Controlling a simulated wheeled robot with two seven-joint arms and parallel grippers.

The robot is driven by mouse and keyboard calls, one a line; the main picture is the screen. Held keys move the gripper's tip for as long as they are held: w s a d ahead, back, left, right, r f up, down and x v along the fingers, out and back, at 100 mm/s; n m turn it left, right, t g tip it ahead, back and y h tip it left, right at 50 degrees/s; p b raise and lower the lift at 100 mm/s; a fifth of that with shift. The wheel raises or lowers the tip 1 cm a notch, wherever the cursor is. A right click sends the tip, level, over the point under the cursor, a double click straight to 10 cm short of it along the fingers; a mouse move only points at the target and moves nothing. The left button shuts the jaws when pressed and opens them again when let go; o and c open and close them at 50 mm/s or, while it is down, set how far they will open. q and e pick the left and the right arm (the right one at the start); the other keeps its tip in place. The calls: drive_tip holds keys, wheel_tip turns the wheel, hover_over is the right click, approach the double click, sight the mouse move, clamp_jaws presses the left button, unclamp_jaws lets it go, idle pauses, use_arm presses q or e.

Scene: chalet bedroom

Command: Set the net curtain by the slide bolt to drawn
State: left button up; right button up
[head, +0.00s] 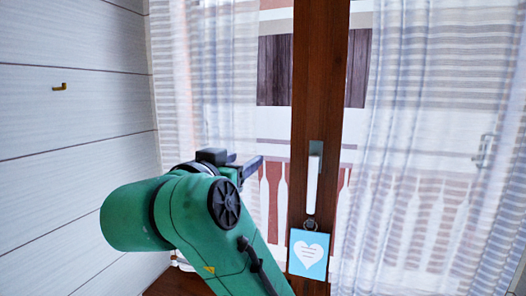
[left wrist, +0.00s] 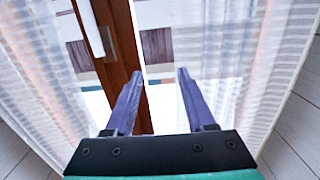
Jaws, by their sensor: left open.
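Two sheer striped net curtains hang at the glass door. The left one (head: 225,75) is gathered towards the wall, and the right one (head: 425,130) hangs in folds across the right pane. A small metal fitting (head: 484,150), possibly the slide bolt, shows at the right curtain; I cannot tell its type surely. My left gripper (head: 256,162) is in front of the glass beside the left curtain, left of the wooden post. In the left wrist view its two fingers (left wrist: 156,78) are apart and empty, with a curtain (left wrist: 245,85) right of them. My right gripper is out of view.
The brown wooden post (head: 305,120) carries a white handle (head: 314,180), a round knob (head: 310,224) and a blue heart card (head: 308,254). A plank wall (head: 70,120) with a small brass hook (head: 60,87) stands at left.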

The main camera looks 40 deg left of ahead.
sight(264, 139)
use_arm(q)
drive_tip(key=p+x, duration=0.2)
drive_tip(key=x, duration=0.2)
drive_tip(key=r+p+x, duration=0.1)
drive_tip(key=x, duration=0.4)
drive_tip(key=p+x, duration=0.2)
drive_tip(key=x, duration=0.2)
drive_tip(key=shift+w+a+r+p, duration=0.3)
drive_tip(key=shift+a+r, duration=0.1)
clamp_jaws()
idle(0.6)
